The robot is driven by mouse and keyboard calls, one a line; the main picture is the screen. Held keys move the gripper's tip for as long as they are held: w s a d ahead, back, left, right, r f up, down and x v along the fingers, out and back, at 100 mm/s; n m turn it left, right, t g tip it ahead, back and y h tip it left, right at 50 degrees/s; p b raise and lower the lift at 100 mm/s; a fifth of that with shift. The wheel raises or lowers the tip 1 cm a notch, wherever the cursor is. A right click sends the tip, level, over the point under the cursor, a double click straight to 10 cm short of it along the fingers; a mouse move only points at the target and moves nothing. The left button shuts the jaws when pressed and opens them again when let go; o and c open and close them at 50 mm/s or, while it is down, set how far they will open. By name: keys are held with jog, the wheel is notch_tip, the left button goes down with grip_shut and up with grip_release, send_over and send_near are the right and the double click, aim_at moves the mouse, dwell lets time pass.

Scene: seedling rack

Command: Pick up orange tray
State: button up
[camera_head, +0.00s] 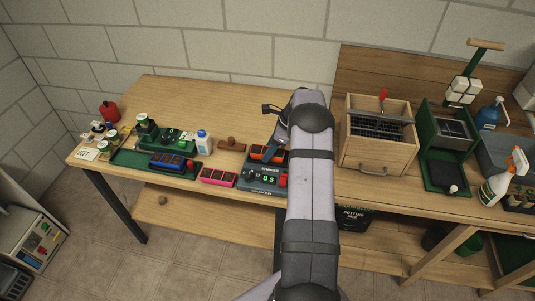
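The orange tray (258,151) is small, with dark cells. It sits at the back of a grey device (262,187) with a lit green display, right of the table's middle. My gripper (272,146) is just above the tray, at its right side, and points down at it. My arm comes up from the bottom of the picture and hides part of the gripper and the tray's right end. I cannot tell whether the fingers touch the tray or how far apart they are.
A pink tray (218,177), a blue tray (170,161), a brown tray (231,144) and a white bottle (204,143) stand to the left. A wooden box (393,154) stands right of my arm. The table's back left (190,98) is clear.

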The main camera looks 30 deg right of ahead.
jog(key=c, duration=0.7)
jog(key=shift+r, duration=0.1)
notch_tip(320, 180, up, 9)
jog(key=b, duration=0.3)
jog(key=shift+r, duration=0.55)
jog(key=shift+p, duration=0.3)
jog(key=shift+f, duration=0.1)
